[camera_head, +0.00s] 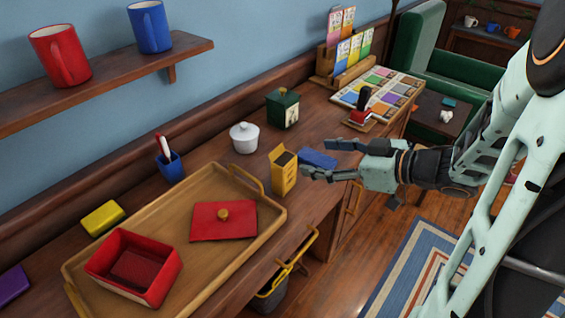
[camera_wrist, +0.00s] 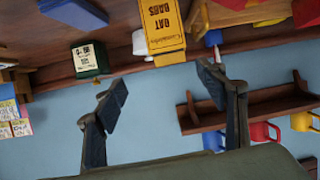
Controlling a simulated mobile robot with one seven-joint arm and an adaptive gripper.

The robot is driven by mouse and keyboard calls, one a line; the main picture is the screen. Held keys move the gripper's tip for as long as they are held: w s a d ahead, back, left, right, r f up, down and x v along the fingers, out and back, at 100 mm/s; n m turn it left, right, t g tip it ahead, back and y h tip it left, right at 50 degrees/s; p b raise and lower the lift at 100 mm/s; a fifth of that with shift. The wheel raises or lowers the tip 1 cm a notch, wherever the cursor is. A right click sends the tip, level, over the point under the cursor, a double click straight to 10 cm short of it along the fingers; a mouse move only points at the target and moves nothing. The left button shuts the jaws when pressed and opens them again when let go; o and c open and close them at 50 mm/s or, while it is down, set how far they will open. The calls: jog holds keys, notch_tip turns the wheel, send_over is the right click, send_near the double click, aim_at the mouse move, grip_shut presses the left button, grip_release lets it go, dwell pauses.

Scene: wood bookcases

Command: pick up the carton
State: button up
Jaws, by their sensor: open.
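The carton (camera_head: 284,173) is a small yellow box with an open top flap, standing upright on the wooden counter beside the right end of the tray. In the wrist view the carton (camera_wrist: 162,28) shows "OAT BARS" lettering, at the top centre. My gripper (camera_head: 316,159) is open and empty, just right of the carton, with its fingers pointing left toward it. In the wrist view my gripper (camera_wrist: 163,80) has its fingers spread wide, and the carton appears beyond the gap between the tips, apart from both.
A blue block (camera_head: 318,158) lies behind my gripper. A white lidded pot (camera_head: 244,138) and a green box (camera_head: 283,108) stand behind the carton. The wooden tray (camera_head: 160,206) holds a red box (camera_head: 134,268) and a red lid (camera_head: 224,221). A shelf (camera_head: 120,80) holds mugs.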

aim_at(286, 160)
jog(key=a+f, duration=0.2)
jog(key=a, duration=0.1)
jog(key=w+a+b, duration=0.1)
jog(key=shift+w+a+f, duration=0.1)
jog(key=shift+a+f, duration=0.2)
jog(key=shift+f, duration=0.1)
jog(key=b+x, duration=0.1)
jog(key=x, duration=0.4)
jog(key=shift+w+a+f+b, duration=0.1)
jog(key=shift+w+a+b, duration=0.15)
jog(key=shift+w+b, duration=0.05)
jog(key=c, duration=1)
